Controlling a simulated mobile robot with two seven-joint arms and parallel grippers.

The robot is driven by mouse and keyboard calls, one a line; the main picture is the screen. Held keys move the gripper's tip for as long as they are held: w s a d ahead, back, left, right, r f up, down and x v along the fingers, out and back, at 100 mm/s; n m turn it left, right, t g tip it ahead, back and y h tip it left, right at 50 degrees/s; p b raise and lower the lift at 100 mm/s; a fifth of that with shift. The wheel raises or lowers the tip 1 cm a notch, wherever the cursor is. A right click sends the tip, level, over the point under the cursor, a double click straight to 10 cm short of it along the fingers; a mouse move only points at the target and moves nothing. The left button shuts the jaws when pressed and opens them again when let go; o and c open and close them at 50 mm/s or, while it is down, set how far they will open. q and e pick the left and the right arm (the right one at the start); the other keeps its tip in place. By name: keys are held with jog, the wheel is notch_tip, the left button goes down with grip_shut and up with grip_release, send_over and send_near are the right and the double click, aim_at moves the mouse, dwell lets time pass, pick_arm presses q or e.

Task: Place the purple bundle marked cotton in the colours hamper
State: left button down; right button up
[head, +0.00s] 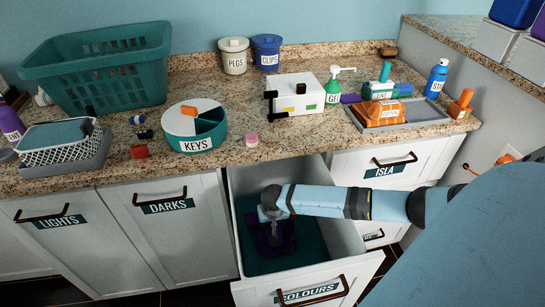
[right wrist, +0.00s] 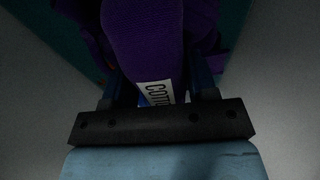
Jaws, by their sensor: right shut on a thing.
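The colours hamper (head: 262,288) is a white pull-out drawer with a dark teal lining and a COLOURS label; it stands open. The purple bundle (head: 286,240) is low inside it, over the teal bottom; I cannot tell whether it touches the bottom. My right gripper (head: 272,228) reaches down into the drawer and is shut on the bundle. In the right wrist view the purple bundle (right wrist: 143,38) fills the space between the fingers, with part of its white label showing the start of "COTTON". My left gripper is not in view.
The hamper's side walls stand close around my right arm. Shut fronts marked LIGHTS (head: 60,222) and DARKS (head: 165,206) are to the left, ISLA (head: 386,171) to the right. The counter above holds a teal basket (head: 100,75), KEYS tub (head: 196,144), white box (head: 297,96) and an orange pack (head: 386,113).

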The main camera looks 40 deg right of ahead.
jog(key=shift+f, duration=0.1)
jog(key=o, duration=1.3)
jog(key=shift+c, duration=0.2)
notch_tip(320, 180, up, 12)
jog(key=s+p, duration=0.1)
jog(key=p, duration=0.1)
jog(key=shift+s+a, duration=0.35)
jog(key=shift+a, duration=0.1)
